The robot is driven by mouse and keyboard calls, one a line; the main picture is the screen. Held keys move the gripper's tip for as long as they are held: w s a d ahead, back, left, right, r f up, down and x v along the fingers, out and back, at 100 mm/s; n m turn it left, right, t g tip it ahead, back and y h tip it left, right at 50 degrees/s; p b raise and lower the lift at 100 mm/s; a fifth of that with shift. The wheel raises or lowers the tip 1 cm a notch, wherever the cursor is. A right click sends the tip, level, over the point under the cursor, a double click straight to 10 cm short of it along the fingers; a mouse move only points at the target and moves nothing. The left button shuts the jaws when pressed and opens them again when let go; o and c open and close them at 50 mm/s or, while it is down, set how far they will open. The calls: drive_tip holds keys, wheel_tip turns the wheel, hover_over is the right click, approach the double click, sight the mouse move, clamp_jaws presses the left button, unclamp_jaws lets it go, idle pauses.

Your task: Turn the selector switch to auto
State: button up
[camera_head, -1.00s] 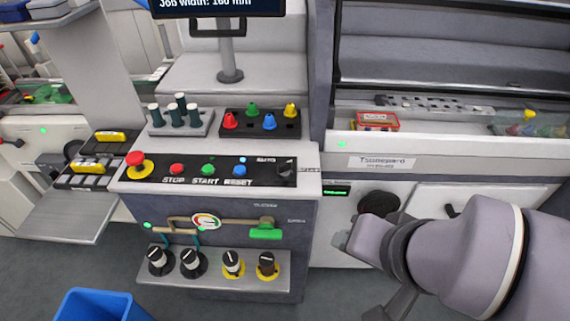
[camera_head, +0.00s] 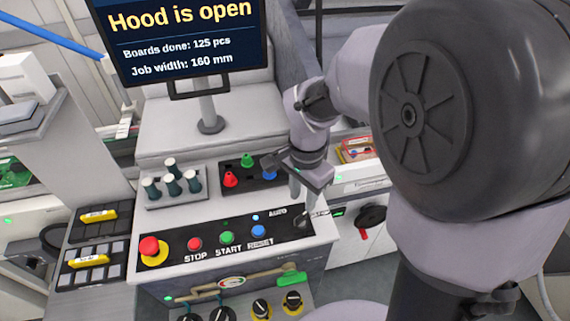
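The black control panel (camera_head: 180,252) runs along the front of the console, with a red mushroom button and STOP, START and RESET buttons. The selector switch (camera_head: 308,222) is at its right end, beside the AUTO label; it is small and partly covered by my gripper, so its setting cannot be read. My gripper (camera_head: 302,203) points down just above the switch. Its two fingers show apart, with nothing seen between them. Whether a finger touches the switch cannot be told.
A monitor (camera_head: 190,45) reading "Hood is open" stands behind. A nozzle rack (camera_head: 172,202) and a tray of coloured nozzles (camera_head: 232,168) sit behind the panel. A green-handled valve (camera_head: 291,279) is below its front edge. My arm fills the right side.

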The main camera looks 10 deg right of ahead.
sight(301, 216)
wheel_tip(301, 216, down, 8)
drive_tip(key=shift+r+b, duration=0.1)
drive_tip(key=shift+b, duration=1.05)
clamp_jaws()
